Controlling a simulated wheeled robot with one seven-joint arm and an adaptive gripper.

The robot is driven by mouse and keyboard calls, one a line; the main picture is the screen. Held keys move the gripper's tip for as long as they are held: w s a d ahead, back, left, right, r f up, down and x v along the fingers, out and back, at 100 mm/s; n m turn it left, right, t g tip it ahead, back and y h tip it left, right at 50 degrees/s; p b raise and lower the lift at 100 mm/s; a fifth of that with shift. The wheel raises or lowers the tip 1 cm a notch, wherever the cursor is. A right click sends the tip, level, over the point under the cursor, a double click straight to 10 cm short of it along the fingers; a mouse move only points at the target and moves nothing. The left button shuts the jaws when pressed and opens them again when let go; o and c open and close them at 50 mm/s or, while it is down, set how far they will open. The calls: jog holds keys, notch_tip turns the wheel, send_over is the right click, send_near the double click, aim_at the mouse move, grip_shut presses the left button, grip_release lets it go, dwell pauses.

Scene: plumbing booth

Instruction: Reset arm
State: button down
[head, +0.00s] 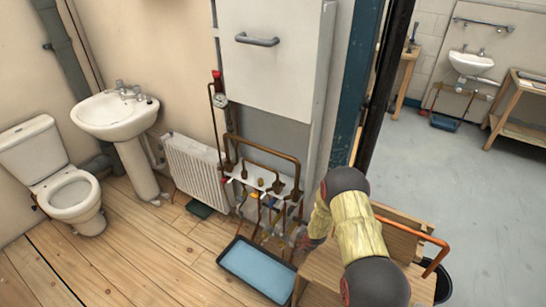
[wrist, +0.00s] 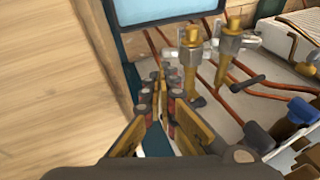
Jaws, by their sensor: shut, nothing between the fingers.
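My arm reaches in from the lower right of the head view, with yellow links and dark joints. My gripper (wrist: 160,88) points forward in the wrist view, its two fingers together with nothing held. In the head view my gripper (head: 303,242) is small and partly hidden by my arm, close to the copper pipes and valves below the white cabinet. In the wrist view, brass valves (wrist: 191,58) stand just right of the fingertips. I cannot tell whether the fingers touch any pipe.
A blue-filled tray (head: 257,270) lies on the wooden floor below the pipework (head: 262,165). A wooden bench (head: 395,240) with a copper pipe stands at the right, near my arm. A radiator (head: 195,168), sink (head: 115,113) and toilet (head: 70,190) are left. Open floor lies at lower left.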

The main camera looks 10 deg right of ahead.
jog(key=shift+r, duration=0.1)
notch_tip(320, 180, up, 21)
jog(key=w+d+n+h, duration=0.1)
jog(key=w+d+n, duration=0.1)
jog(key=s+r+n, duration=0.1)
jog(key=s+r, duration=0.3)
jog(key=r, duration=0.6)
jog(key=s+r, duration=0.4)
jog(key=r, duration=0.5)
jog(key=s+r+n+h, duration=0.1)
jog(key=s+r+n, duration=0.1)
jog(key=s+r, duration=0.6)
jog(key=s+a+r+n, duration=0.1)
jog(key=s+r, duration=0.2)
jog(key=s, duration=0.5)
jog(key=s+a+r+n, duration=0.1)
jog(key=s+r, duration=0.3)
jog(key=s, duration=0.5)
jog(key=s+a+r+n+y, duration=0.1)
jog(key=s+a+r, duration=0.1)
jog(key=s, duration=0.7)
jog(key=shift+a+r+n+t, duration=0.3)
jog(key=shift+r+n, duration=0.1)
jog(key=shift+r, duration=0.3)
